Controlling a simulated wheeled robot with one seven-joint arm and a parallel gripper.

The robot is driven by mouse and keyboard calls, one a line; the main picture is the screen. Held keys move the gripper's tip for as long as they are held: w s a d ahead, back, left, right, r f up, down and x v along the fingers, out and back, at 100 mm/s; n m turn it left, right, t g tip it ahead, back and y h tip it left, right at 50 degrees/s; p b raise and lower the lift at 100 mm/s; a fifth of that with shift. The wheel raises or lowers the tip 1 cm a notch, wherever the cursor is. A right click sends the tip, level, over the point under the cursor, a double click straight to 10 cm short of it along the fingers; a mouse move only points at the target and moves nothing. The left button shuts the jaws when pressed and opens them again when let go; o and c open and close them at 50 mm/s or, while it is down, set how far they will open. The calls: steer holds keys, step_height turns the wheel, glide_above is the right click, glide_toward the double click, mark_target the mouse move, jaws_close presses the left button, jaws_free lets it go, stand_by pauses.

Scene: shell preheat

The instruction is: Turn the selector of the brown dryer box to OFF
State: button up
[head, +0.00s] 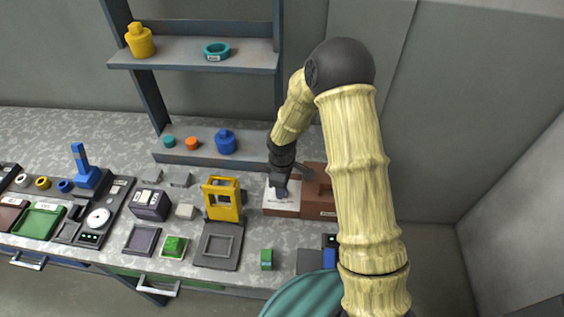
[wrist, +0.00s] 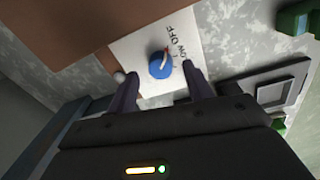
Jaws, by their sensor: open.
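The brown dryer box (head: 318,187) stands on the counter, partly behind my arm. Its brown top (wrist: 75,25) and white panel (wrist: 130,48) show in the wrist view. The selector (wrist: 160,67) is a round blue knob with a pale, red-tipped pointer. The pointer leans up toward the lettering, where OFF and LOW are legible; its exact setting I cannot tell. My gripper (wrist: 159,72) is open, with one finger to each side of the knob and gaps between. In the head view my gripper (head: 280,191) is over the white panel and hides the knob.
A yellow frame (head: 222,199) stands left of the box, and a small green block (head: 266,259) lies in front. A shelf unit (head: 195,54) rises behind, with a blue jar (head: 226,141) on its low ledge.

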step_height(320, 180, up, 16)
steer(key=shift+s+a+f+b, duration=0.2)
steer(key=shift+s+b, duration=0.1)
steer(key=shift+s, duration=0.1)
stand_by(0.3)
steer(key=s+d+r+m+t, duration=0.2)
steer(key=s+d+m, duration=0.8)
steer(key=s+m, duration=0.3)
steer(key=shift+s+d+m, duration=0.35)
steer(key=shift+s+m, duration=0.05)
steer(key=shift+s, duration=0.85)
